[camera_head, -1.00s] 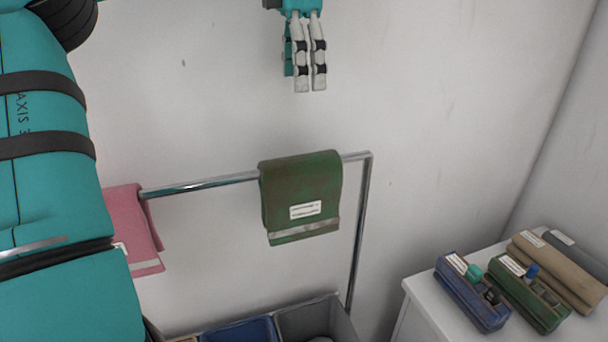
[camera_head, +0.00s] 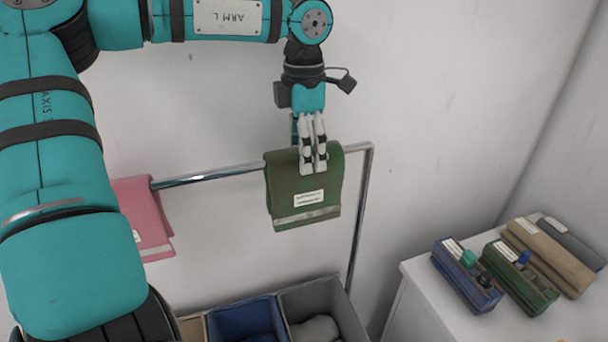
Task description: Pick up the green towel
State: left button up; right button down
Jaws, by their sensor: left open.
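The green towel (camera_head: 290,204) hangs folded over the metal rail, with a white label and a pale stripe near its lower edge. My left gripper (camera_head: 313,170) points down at the upper part of the towel. Its fingers overlap the towel's top in the picture and hide part of it. The fingers are open and look close together from this side; I cannot tell whether they straddle or touch the cloth. My right gripper is not in view.
A pink towel (camera_head: 140,215) hangs on the same metal rail (camera_head: 208,175), left of the green one. Bins, one blue (camera_head: 243,318) and one grey (camera_head: 318,300), stand below. A white cabinet (camera_head: 420,300) at right holds cases and rolled cloths. A plain wall is behind.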

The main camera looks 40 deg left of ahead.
pick_arm(q)
jog(key=shift+w+a+f, duration=0.1)
jog(key=shift+f, duration=1.1)
jog(key=shift+r, duration=0.1)
grip_shut()
